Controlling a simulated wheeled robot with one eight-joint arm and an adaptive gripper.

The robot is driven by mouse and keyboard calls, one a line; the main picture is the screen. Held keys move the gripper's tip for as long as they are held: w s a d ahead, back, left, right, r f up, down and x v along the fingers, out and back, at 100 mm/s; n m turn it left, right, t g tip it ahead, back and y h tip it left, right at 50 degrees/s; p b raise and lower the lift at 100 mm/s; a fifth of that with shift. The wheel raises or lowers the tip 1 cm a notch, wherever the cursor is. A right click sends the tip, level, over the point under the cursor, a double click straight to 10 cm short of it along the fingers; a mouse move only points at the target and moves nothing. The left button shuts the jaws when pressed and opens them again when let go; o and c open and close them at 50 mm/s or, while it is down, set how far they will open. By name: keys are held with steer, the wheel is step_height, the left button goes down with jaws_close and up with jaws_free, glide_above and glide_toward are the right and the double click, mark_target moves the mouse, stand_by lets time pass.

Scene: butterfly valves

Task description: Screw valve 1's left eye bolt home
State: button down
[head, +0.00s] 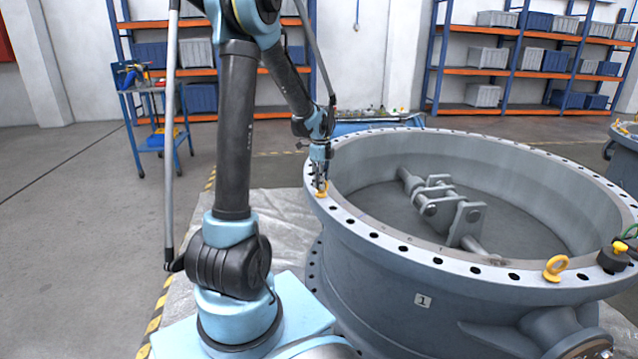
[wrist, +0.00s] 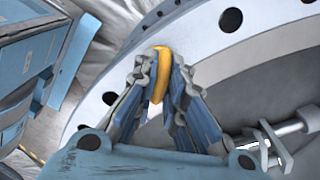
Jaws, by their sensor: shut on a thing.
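Valve 1 (head: 423,272) is a large grey ring body with a "1" plate on its side and a flange full of bolt holes. Its left eye bolt (head: 322,193) is yellow and stands on the flange at the far left. My gripper (head: 321,183) points down over this bolt and is shut on its ring. In the wrist view, the yellow ring (wrist: 160,62) sits between my two fingertips (wrist: 162,75). The bolt's shank and its seat are hidden, so I cannot tell how deep it sits. Another yellow eye bolt (head: 555,268) stands on the flange at the front right.
A black fitting (head: 612,258) sits on the flange at the right edge. A grey linkage (head: 440,205) lies inside the valve's bore. Another valve (head: 625,150) shows at the far right. A blue tool cart (head: 150,105) and shelves (head: 520,70) stand behind. Floor at left is clear.

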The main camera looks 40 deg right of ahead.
steer(key=m, duration=0.3)
steer(key=shift+w+m, duration=0.1)
steer(key=shift+m, duration=2.2)
steer(key=c, duration=1.7)
jaws_free()
steer(key=shift+o, duration=0.2)
steer(key=shift+r, duration=0.15)
step_height(320, 180, up, 12)
steer(key=shift+f, duration=0.2)
